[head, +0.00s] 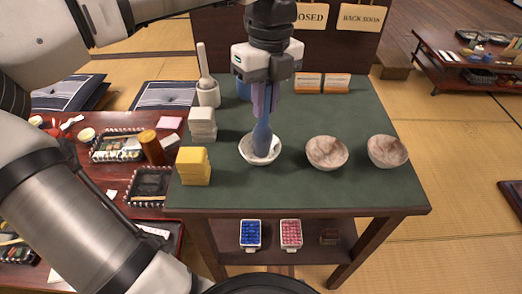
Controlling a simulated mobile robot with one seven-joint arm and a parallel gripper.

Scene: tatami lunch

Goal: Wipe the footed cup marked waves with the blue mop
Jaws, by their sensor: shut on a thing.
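My gripper (265,104) is shut on the blue mop (262,138), which hangs upright below the fingers. The mop's lower end is inside a white cup (275,153) on the green tabletop, and it hides much of the cup's inside. Two other cups, brownish and marbled, stand to the right: one (326,153) near the middle and one (388,151) farther right. No wave mark can be made out on any of the cups, and their feet are not clearly visible.
The green-topped table (330,192) also bears yellow blocks (194,166), pale blocks (202,124), a white holder with a white-handled tool (208,92), and a blue item (243,88) partly behind my gripper.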

